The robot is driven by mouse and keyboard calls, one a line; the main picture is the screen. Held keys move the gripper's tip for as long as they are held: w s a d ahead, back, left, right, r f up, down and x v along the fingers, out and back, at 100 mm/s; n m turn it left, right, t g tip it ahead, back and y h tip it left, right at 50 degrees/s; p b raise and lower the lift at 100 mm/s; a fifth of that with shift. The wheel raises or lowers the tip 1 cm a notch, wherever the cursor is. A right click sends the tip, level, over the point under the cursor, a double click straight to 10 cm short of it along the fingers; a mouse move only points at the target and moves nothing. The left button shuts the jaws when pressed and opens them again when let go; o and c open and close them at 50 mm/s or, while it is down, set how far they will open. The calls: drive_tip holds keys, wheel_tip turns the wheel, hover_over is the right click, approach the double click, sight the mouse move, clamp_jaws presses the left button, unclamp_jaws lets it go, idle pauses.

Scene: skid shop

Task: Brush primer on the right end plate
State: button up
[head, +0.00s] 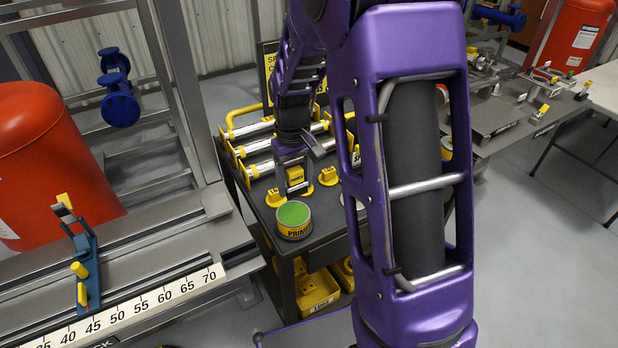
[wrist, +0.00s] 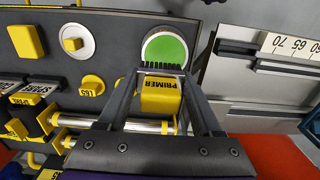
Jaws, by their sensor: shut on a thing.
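My gripper (head: 294,186) is over the cart, just behind the primer can in the head view. It is shut on a primer brush, whose yellow block (wrist: 161,97) reads PRIMER between the fingers in the wrist view. The brush's dark bristles point toward the can and overlap its near edge in that view; I cannot tell whether they touch the primer. The open can (head: 294,220) stands at the cart's front corner, with a yellow PRIMER label and green primer inside. Its green top also shows in the wrist view (wrist: 165,48). I cannot pick out the right end plate with certainty.
The dark cart top (head: 325,222) also holds yellow-ended rollers (head: 259,148) and small yellow knobs (head: 328,176). A steel rail with a ruler (head: 150,303) and a blue stop (head: 84,268) lies left. A red tank (head: 45,150) stands behind it. Another bench (head: 510,118) is at right.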

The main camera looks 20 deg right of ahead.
sight(293, 213)
drive_tip(key=shift+s+a+r, duration=0.15)
drive_tip(key=shift+a, duration=0.25)
drive_tip(key=shift+f+b, duration=2.25)
drive_tip(key=shift+f, duration=0.75)
drive_tip(key=shift+f+b, duration=0.35)
drive_tip(key=shift+f, duration=0.2)
drive_tip(key=shift+r+p, duration=2.75)
drive_tip(key=shift+r, duration=0.85)
drive_tip(key=shift+f, duration=0.1)
